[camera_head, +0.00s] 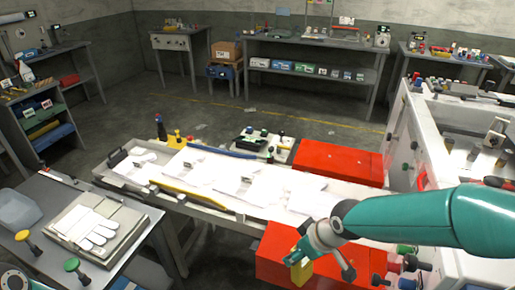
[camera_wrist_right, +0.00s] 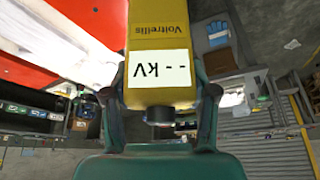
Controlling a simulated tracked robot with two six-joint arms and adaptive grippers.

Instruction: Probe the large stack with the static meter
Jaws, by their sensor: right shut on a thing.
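My right gripper (camera_head: 318,250) is shut on the yellow static meter (camera_head: 301,272), above the front red box. In the right wrist view, the meter (camera_wrist_right: 158,32) sits between the fingers; its white display (camera_wrist_right: 158,78) shows dashes and "kV", upside down. Several flat white stacks lie in the long tray (camera_head: 186,208) across the middle: one at the left end (camera_head: 143,157), one near the middle (camera_head: 195,167), one further right (camera_head: 275,187). I cannot tell for certain which is the large stack. The meter is apart from them. My left gripper is not in view.
Red boxes stand behind (camera_head: 338,163) and in front (camera_head: 283,238) of the tray's right end. White gloves (camera_head: 85,226) lie on the left table, near knobbed stamps (camera_head: 28,240). A white machine (camera_head: 440,150) closes off the right. Floor beyond the tray is mostly clear.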

